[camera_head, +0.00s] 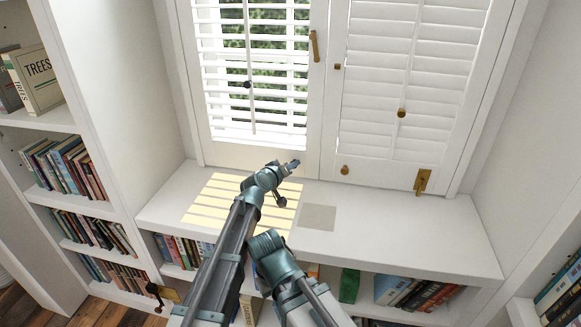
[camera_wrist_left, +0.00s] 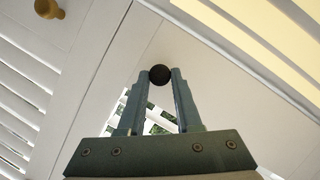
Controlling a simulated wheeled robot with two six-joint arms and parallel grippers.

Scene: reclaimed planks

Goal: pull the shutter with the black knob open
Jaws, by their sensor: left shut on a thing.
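The left shutter (camera_head: 255,153) has a white frame with tilted-open slats and greenery behind them. A small black knob (camera_head: 248,84) sits on its tilt rod. My left gripper (camera_head: 295,162) is at the lower right corner of this shutter. In the left wrist view its two fingers (camera_wrist_left: 160,82) are shut on a round black knob (camera_wrist_left: 160,74). In the head view the gripper hides that lower knob. The shutter looks about flush with the frame. My right gripper does not show.
The right shutter (camera_head: 390,165) has brass knobs (camera_head: 345,169) and a brass latch (camera_head: 422,181). A brass handle (camera_head: 315,46) is between the shutters. The white sill (camera_head: 420,235) below is mostly bare, with a flat grey square (camera_head: 317,217). Bookshelves (camera_head: 50,120) stand at the left.

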